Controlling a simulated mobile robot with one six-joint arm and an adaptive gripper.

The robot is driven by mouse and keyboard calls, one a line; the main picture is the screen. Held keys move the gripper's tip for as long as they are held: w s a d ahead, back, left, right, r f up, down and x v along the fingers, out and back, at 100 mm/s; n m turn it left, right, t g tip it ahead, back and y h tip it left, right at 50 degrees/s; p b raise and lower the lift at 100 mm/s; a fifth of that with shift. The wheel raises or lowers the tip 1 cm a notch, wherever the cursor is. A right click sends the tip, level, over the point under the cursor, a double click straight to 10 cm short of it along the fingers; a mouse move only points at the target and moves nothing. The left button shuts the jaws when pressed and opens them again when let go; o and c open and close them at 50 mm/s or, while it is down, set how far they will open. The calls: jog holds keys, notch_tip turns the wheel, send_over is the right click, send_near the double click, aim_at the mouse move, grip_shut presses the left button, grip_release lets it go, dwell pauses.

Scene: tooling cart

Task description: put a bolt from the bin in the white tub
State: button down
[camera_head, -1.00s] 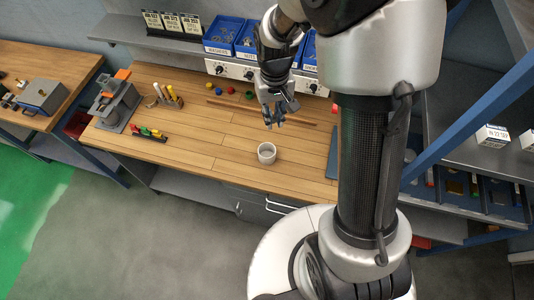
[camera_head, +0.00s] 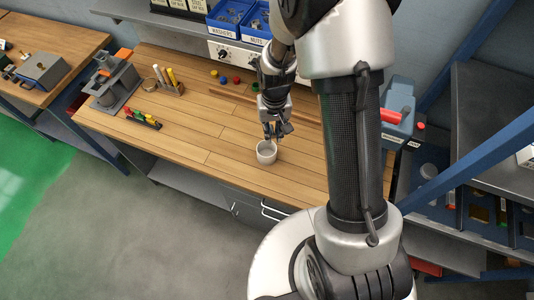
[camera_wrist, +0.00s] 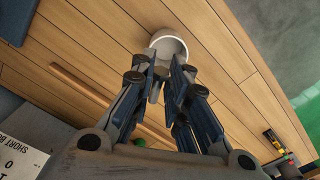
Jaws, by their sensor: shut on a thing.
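The white tub (camera_head: 267,158) stands upright on the wooden bench, and it also shows in the wrist view (camera_wrist: 183,46). My gripper (camera_head: 272,136) is just above the tub, at its far side, pointing down. In the wrist view my gripper's fingertips (camera_wrist: 163,62) overlap the tub's near edge; I cannot tell how high above it they are. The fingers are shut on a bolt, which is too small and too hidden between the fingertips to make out. The bolt bin is not clearly visible; a card with "SHORT BO" (camera_wrist: 18,160) shows at the wrist view's lower left.
Blue bins of washers (camera_head: 229,16) and nuts (camera_head: 255,22) stand at the back above a white panel with knobs. A grey device (camera_head: 113,85), a holder with markers (camera_head: 171,84) and a colourful tool strip (camera_head: 143,119) sit on the left. The bench around the tub is clear.

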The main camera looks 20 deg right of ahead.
aim_at(273, 137)
notch_tip(273, 137, down, 4)
jog(key=shift+f+b, duration=0.1)
jog(key=shift+b, duration=1.1)
jog(key=c, duration=1.5)
grip_release()
notch_tip(273, 137, up, 12)
jog(key=shift+r, duration=0.1)
